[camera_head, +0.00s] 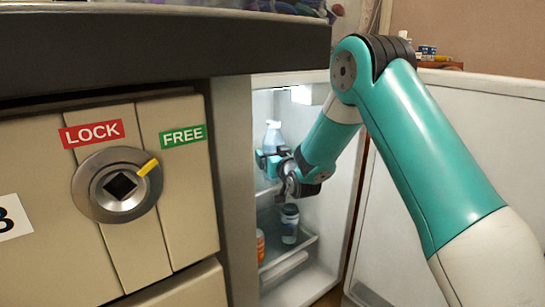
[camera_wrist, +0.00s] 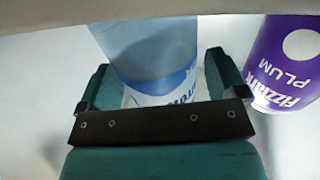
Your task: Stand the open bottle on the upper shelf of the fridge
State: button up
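The bottle (camera_head: 273,136) is pale blue and clear, and it is upright inside the open fridge at the height of the upper shelf (camera_head: 268,192). Its blue and white label shows in the wrist view (camera_wrist: 165,80). My gripper (camera_head: 271,160) reaches in from the right, with its teal fingers on either side of the bottle.
A purple plum can (camera_wrist: 287,62) stands close to the right finger in the wrist view. A dark-capped jar (camera_head: 290,223) and an orange container (camera_head: 260,246) are lower in the fridge. The counter's dark edge (camera_head: 160,45) and cabinet border the opening on the left; the fridge door (camera_head: 480,130) is at right.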

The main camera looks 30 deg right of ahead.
jog(key=shift+s, duration=0.15)
jog(key=shift+s, duration=0.35)
jog(key=s+d+f+m+g+h, duration=0.15)
jog(key=s+d+f, duration=0.25)
jog(key=s, duration=0.5)
jog(key=s+a+r+n+t+y, duration=0.1)
jog(key=s+a+r, duration=0.1)
jog(key=a+r, duration=0.2)
jog(key=shift+a+p, duration=0.4)
jog(key=shift+n+t+y, duration=0.25)
